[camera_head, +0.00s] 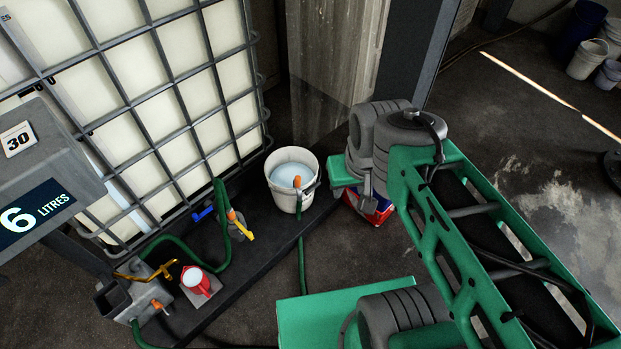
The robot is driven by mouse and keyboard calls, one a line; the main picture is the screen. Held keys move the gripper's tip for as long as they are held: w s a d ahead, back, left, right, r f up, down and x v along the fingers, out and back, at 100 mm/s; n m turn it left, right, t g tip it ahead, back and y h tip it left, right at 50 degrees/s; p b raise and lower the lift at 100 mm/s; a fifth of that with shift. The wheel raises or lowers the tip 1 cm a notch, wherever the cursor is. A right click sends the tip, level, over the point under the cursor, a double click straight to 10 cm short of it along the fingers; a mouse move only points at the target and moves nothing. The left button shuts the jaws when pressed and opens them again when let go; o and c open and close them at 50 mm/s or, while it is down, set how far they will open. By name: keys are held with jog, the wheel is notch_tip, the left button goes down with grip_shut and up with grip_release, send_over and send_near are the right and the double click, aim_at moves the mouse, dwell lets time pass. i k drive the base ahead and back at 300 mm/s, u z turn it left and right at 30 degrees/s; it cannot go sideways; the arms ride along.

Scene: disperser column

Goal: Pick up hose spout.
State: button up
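What looks like the hose spout is an orange fitting (297,182) with a grey part beside it, at the right of a white bucket (283,199). A green hose (299,205) hangs from this fitting down the outside of the bucket to the floor. I cannot tell whether the fitting rests on the rim or is held there. The bucket stands upright and holds pale blue liquid. My green arm with grey joints is at the right of the bucket. I cannot make out my gripper's fingers; the arm's end seems to be hidden behind its own links.
A caged white tank (167,108) stands at the left, with a valve with blue and yellow handles (236,221) near its foot. A red and blue object (378,212) sits partly behind my arm.

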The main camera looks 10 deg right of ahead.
aim_at(297, 181)
jog(key=u, duration=0.15)
jog(key=i, duration=0.95)
jog(key=u, duration=0.1)
jog(key=k, duration=0.5)
jog(key=u, duration=3.95)
jog(key=k, duration=1.5)
jog(key=z, duration=0.85)
jog(key=i, duration=0.45)
jog(key=z, duration=0.05)
